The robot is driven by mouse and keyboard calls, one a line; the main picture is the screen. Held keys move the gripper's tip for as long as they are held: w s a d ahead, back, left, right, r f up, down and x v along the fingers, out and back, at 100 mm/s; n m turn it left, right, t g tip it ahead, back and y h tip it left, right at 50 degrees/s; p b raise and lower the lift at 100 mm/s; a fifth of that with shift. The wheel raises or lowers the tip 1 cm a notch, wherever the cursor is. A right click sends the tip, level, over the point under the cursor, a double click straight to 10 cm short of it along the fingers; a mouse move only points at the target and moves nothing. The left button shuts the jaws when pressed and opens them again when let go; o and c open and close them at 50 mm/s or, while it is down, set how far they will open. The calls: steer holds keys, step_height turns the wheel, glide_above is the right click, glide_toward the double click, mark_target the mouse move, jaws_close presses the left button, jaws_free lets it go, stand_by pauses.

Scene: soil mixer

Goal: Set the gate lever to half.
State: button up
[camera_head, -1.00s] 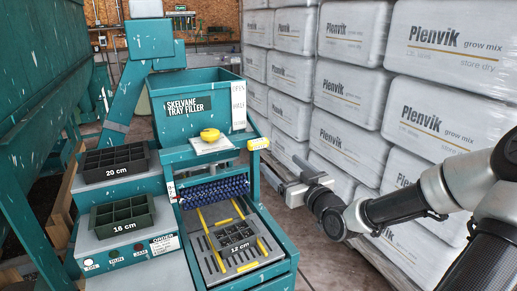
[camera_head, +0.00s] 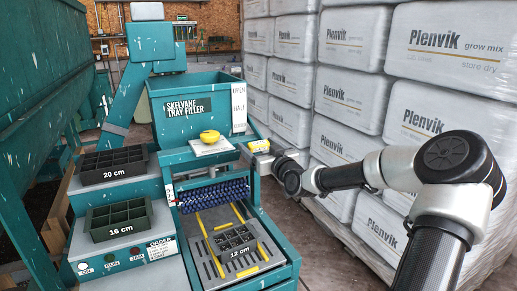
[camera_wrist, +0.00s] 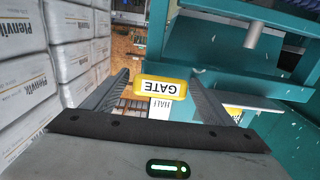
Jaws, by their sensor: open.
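The gate lever's yellow handle, marked GATE (camera_head: 259,146), sticks out at the right of the teal tray filler (camera_head: 187,107). It sits lower than the white scale plate (camera_head: 239,92), where OPEN and HALF can be read. My gripper (camera_head: 263,160) is at the handle, coming in from the right. In the wrist view the handle (camera_wrist: 161,88) appears upside down between my two spread fingers (camera_wrist: 157,77), with a HALF label just below it in the picture. The fingers are open, and I cannot tell whether either touches the handle.
A yellow knob (camera_head: 209,136) sits on the filler's front ledge. The 20 cm (camera_head: 113,162) and 16 cm (camera_head: 121,219) trays stand at left. Wrapped Plenvik bags (camera_head: 350,91) wall off the right.

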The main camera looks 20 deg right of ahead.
steer(key=c, duration=1.5)
steer(key=r+g+p, duration=0.1)
steer(key=r+p, duration=0.1)
steer(key=p, duration=0.1)
steer(key=s+r+g+p, duration=0.1)
steer(key=r+p, duration=0.2)
steer(key=p, duration=0.1)
steer(key=r+g+p, duration=0.1)
steer(key=r+p, duration=0.1)
steer(key=p, duration=0.2)
steer(key=shift+s+r, duration=0.15)
steer(key=shift+r, duration=0.05)
steer(key=shift+r+g+p, duration=0.4)
steer(key=shift+g+p, duration=0.1)
steer(key=shift+p, duration=0.7)
steer(key=shift+f, duration=0.1)
steer(key=o, duration=1.5)
steer(key=shift+s, duration=0.1)
